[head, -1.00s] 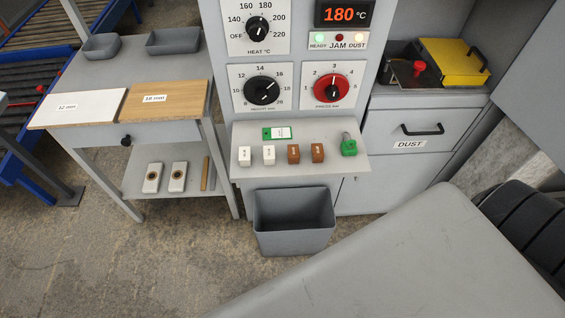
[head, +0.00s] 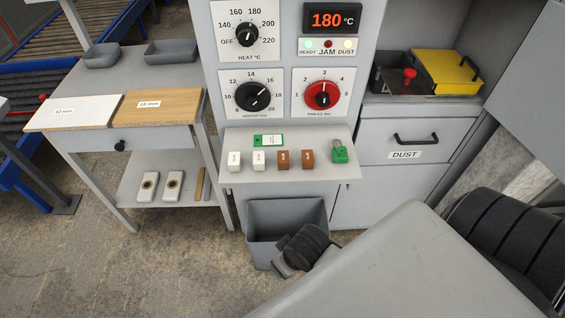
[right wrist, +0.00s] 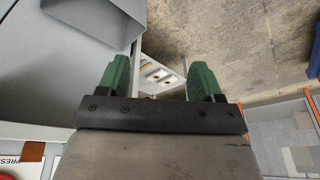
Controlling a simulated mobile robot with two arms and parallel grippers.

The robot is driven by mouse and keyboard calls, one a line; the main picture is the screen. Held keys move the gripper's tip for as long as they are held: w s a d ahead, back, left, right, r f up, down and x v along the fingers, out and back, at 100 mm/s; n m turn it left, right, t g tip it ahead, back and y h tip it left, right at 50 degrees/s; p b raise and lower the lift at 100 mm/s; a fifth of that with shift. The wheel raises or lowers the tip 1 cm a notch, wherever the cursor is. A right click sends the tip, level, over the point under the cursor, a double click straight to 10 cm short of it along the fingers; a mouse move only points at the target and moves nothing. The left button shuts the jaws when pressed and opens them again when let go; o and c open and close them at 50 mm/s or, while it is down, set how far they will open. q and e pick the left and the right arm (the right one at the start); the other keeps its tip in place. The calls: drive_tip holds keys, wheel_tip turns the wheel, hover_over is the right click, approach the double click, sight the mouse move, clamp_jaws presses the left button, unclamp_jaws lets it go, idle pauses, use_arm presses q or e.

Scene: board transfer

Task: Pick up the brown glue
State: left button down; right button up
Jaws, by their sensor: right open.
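Two brown glue blocks, a left one (head: 283,159) and a right one (head: 308,159), stand side by side on the grey ledge (head: 340,172) under the dials in the head view. My right gripper (head: 284,267) is low in front of the grey bin, below and in front of the ledge, apart from the blocks. Its green fingers (right wrist: 158,82) are spread with nothing between them in the right wrist view. A brown patch (right wrist: 34,152) shows at the lower left there; I cannot tell whether it is a glue block. My left gripper is not in view.
Two white blocks (head: 246,160) stand left of the brown ones. The grey bin (head: 262,220) is below. A side table (head: 110,75) with boards stands left.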

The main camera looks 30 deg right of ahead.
drive_tip(key=w+a+r, duration=0.2)
drive_tip(key=w+r, duration=0.2)
drive_tip(key=r, duration=0.2)
drive_tip(key=m+g+h, duration=0.2)
drive_tip(key=m, duration=0.6)
approach(283, 163)
drive_tip(key=shift+a+f+b, duration=0.1)
drive_tip(key=shift+f+b, duration=0.25)
drive_tip(key=shift+f, duration=0.35)
drive_tip(key=shift+w+d+f, duration=0.1)
drive_tip(key=shift+d+f, duration=0.05)
drive_tip(key=shift+f, duration=0.75)
drive_tip(key=shift+w+d+f, duration=0.15)
drive_tip(key=shift+f, duration=0.75)
drive_tip(key=shift+w+d+f, duration=0.1)
drive_tip(key=shift+d+f, duration=0.05)
drive_tip(key=shift+f, duration=0.75)
drive_tip(key=shift+c, duration=0.3)
drive_tip(key=shift+r, duration=0.1)
drive_tip(key=c, duration=1)
